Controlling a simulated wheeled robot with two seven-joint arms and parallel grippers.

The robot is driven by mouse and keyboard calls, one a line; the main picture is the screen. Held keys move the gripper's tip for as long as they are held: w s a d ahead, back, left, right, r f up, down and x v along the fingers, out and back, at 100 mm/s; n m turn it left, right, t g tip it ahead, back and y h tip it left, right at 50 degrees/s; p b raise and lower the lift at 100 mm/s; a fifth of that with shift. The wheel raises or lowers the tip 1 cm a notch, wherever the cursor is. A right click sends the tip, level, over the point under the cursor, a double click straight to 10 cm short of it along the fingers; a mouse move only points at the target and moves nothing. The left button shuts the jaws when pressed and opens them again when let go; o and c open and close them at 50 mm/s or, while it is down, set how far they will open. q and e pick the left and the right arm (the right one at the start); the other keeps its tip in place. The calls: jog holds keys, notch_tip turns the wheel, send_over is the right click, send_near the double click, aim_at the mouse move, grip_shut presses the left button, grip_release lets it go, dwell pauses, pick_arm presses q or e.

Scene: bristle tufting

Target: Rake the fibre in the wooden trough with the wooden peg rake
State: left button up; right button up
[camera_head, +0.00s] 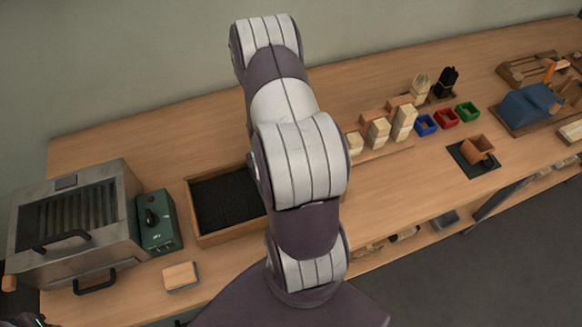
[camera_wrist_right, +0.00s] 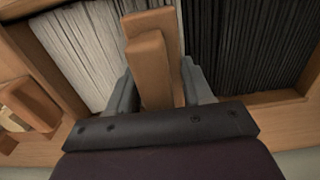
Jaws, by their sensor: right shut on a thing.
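The wooden trough (camera_head: 235,236) stands on the bench, with black fibre (camera_head: 225,200) in its left part; my right arm hides the rest. In the right wrist view, pale fibre (camera_wrist_right: 85,45) lies on the left and black fibre (camera_wrist_right: 250,40) on the right. My right gripper (camera_wrist_right: 157,88) is shut on a wooden piece that looks like the peg rake (camera_wrist_right: 147,62). It is held over the trough between the two fibres. Its pegs do not show, and I cannot tell whether it touches the fibre. My left gripper is not clearly seen.
A metal oven-like box (camera_head: 75,225) and a green control box (camera_head: 156,222) stand left of the trough. A small wood-topped block (camera_head: 180,276) lies in front. Wooden blocks (camera_head: 378,132), coloured bins (camera_head: 445,116) and a tipped terracotta-coloured cup (camera_head: 478,149) are to the right.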

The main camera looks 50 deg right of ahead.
jog(key=w+a, duration=0.3)
jog(key=a, duration=0.2)
jog(key=w+a, duration=0.3)
jog(key=a, duration=0.2)
jog(key=w+a, duration=0.3)
jog(key=a, duration=0.2)
jog(key=shift+w+a, duration=0.15)
jog(key=s+d, duration=0.2)
jog(key=d, duration=0.2)
jog(key=s+d+p, duration=0.1)
jog(key=s+d, duration=0.2)
jog(key=d, duration=0.1)
jog(key=s+d+p, duration=0.1)
jog(key=s+d, duration=0.1)
jog(key=d, duration=0.2)
jog(key=shift+s+d, duration=0.1)
jog(key=shift+s, duration=0.15)
jog(key=s+d, duration=0.2)
jog(key=d, duration=0.2)
jog(key=s+d, duration=0.3)
jog(key=d, duration=0.1)
jog(key=s+d, duration=0.2)
jog(key=d, duration=0.2)
jog(key=shift+s+d+p, duration=0.25)
jog(key=shift+p, duration=0.05)
jog(key=shift+w, duration=0.1)
